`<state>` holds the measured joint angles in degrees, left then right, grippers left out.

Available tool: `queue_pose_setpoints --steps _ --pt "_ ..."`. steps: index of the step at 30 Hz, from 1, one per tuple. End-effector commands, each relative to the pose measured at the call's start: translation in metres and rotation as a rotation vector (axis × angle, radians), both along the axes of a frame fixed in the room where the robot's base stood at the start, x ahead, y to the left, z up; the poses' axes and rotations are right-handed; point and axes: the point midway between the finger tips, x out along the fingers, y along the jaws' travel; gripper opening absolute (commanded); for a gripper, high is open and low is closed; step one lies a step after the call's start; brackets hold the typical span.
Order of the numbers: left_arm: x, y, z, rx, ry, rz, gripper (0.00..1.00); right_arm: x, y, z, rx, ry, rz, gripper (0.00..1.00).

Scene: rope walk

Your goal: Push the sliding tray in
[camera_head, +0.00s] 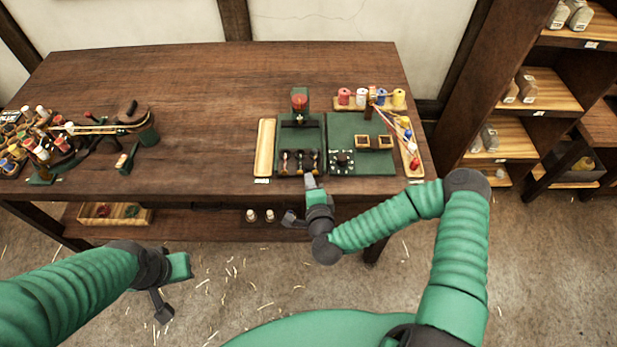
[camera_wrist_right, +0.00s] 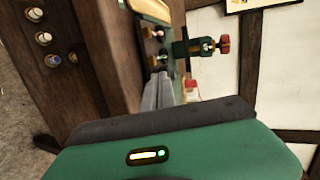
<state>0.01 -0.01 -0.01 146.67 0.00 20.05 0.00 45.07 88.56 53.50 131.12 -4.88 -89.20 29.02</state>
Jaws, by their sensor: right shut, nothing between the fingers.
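The sliding tray (camera_head: 283,172) appears to be the dark slotted one at the front of the green bench unit (camera_head: 313,135), holding several small upright pieces. My right gripper (camera_head: 309,180) is shut and empty, its fingertips right at the tray's front edge; I cannot tell whether they touch. In the right wrist view the closed fingers (camera_wrist_right: 158,92) point at the tray area, and part of the tray is hidden behind them. My left gripper (camera_head: 178,268) hangs low at the left, in front of the table and away from the tray; its fingers do not show clearly.
A long wooden tray (camera_head: 265,148) lies left of the unit. A green board (camera_head: 345,125) with small wooden frames is to its right, with coloured spools (camera_head: 362,97) behind. A cluttered rope rig (camera_head: 95,129) stands at the left. The table middle (camera_head: 200,110) is clear.

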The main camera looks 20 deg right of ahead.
Motion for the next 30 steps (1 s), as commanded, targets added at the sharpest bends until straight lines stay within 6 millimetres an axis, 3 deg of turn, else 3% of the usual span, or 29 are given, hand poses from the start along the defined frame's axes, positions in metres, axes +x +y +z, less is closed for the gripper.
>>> queue_pose_setpoints --steps 5,17,30 --pt "0.0 0.0 0.001 0.0 0.0 0.0 0.0 0.015 -0.002 0.0 -0.002 0.001 0.0 0.0" --pt "0.0 0.0 0.002 0.0 0.0 0.0 0.0 0.02 -0.002 0.0 -0.003 0.0 0.002 0.0" --pt "0.0 0.0 0.0 0.0 0.0 0.0 0.0 0.108 -0.028 -0.002 -0.003 -0.001 0.001 0.0"
